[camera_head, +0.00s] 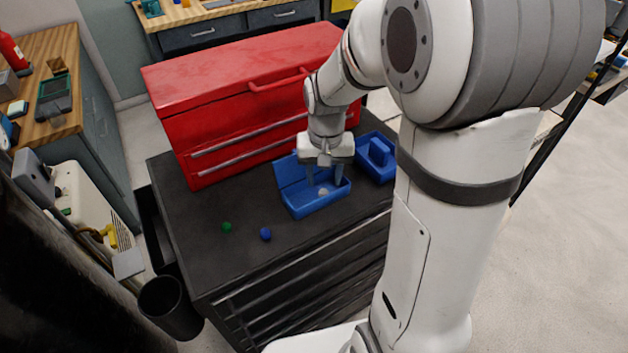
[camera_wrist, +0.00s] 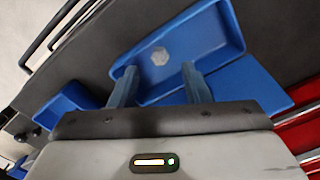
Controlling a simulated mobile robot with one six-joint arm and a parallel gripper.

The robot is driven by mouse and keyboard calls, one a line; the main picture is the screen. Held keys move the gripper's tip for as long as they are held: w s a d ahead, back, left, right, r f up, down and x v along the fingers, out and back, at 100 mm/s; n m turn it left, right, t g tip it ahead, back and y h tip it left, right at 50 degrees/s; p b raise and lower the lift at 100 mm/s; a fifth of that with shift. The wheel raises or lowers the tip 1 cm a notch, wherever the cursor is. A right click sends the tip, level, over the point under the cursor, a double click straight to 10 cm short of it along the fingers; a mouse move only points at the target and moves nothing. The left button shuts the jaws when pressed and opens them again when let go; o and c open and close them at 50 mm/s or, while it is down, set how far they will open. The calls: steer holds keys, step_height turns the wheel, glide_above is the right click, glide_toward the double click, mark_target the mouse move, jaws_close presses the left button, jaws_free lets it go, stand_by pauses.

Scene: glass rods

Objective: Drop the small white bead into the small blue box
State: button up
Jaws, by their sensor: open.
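The small white bead (camera_head: 323,192) lies inside the small blue box (camera_head: 303,210), on its floor. The box stands open on the black cabinet top, its lid (camera_head: 290,170) tilted up at the back left. My gripper (camera_head: 325,180) is open and empty, pointing down just above the box. In the wrist view the bead (camera_wrist: 159,56) lies on the floor of the blue box (camera_wrist: 222,42), beyond and between my open fingertips (camera_wrist: 160,78). The bead is apart from both fingers.
A red toolbox (camera_head: 225,100) stands behind the box. A blue caddy with a handle (camera_head: 377,153) stands to its right. A green bead (camera_head: 227,227) and a blue bead (camera_head: 265,234) lie on the black cabinet top (camera_head: 200,260), which is otherwise clear at the front left.

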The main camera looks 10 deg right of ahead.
step_height(320, 180, up, 8)
stand_by(0.6)
stand_by(0.4)
steer(key=s+n+t, duration=0.2)
steer(key=s, duration=1.2)
steer(key=shift+s+d+r+t, duration=0.25)
steer(key=shift+s+r+t, duration=0.05)
steer(key=shift+r+t, duration=0.1)
